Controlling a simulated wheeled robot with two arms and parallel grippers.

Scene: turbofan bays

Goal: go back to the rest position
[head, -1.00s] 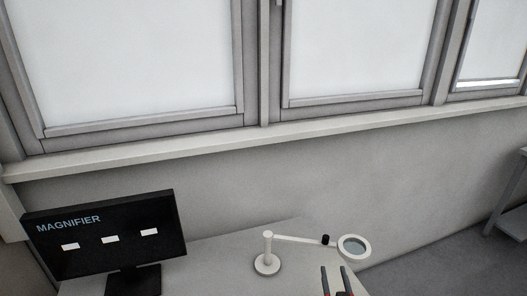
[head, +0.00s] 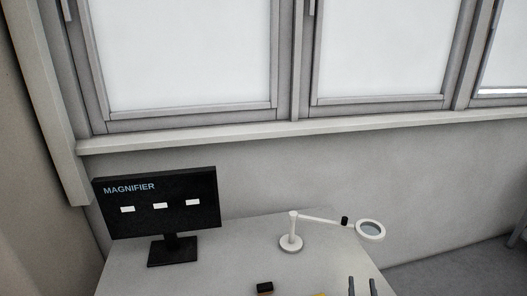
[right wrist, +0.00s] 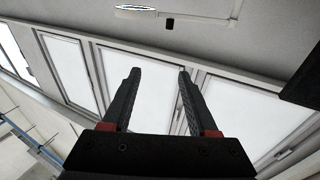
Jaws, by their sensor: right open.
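My right gripper (head: 361,287) shows at the bottom edge of the head view, with only its two dark fingertips in the picture. They are spread apart with nothing between them. In the right wrist view the same gripper (right wrist: 157,84) is open and empty, its fingers pointing toward the windows and wall. It stands in front of the magnifier lamp (head: 291,241), apart from it in the picture. My left gripper is not in view.
A table (head: 230,258) carries a black monitor (head: 158,220) reading MAGNIFIER at its left and the white lamp with a round lens (head: 370,231). A small dark block (head: 265,288) lies near the bottom edge, beside something yellow (head: 321,294). Windows (head: 180,55) line the wall behind.

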